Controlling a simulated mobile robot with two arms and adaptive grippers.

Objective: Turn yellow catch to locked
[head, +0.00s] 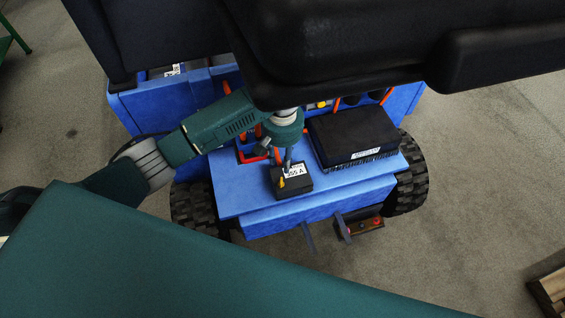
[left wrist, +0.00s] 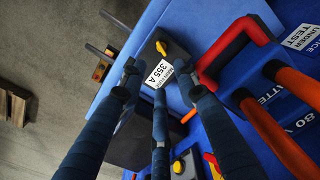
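The yellow catch (head: 282,183) is a small yellow lever on top of a black box with a white "355 A" label (head: 294,171). The box sits on the blue vehicle's deck. In the left wrist view the catch (left wrist: 161,47) lies just beyond my fingertips, next to the label (left wrist: 158,73). My left gripper (head: 287,160) is above the box, pointing down. In the left wrist view its fingers (left wrist: 157,75) are spread apart with nothing between them. The catch appears clear of the fingers. I cannot read any locked mark. My right gripper is not in view.
A black finned block (head: 352,133) stands right of the box on the blue deck (head: 240,190). A red handle (left wrist: 232,45) and orange cables (left wrist: 280,137) are close to my left gripper. Another yellow knob (left wrist: 178,166) shows low in the wrist view. A wooden pallet (head: 549,290) lies at right.

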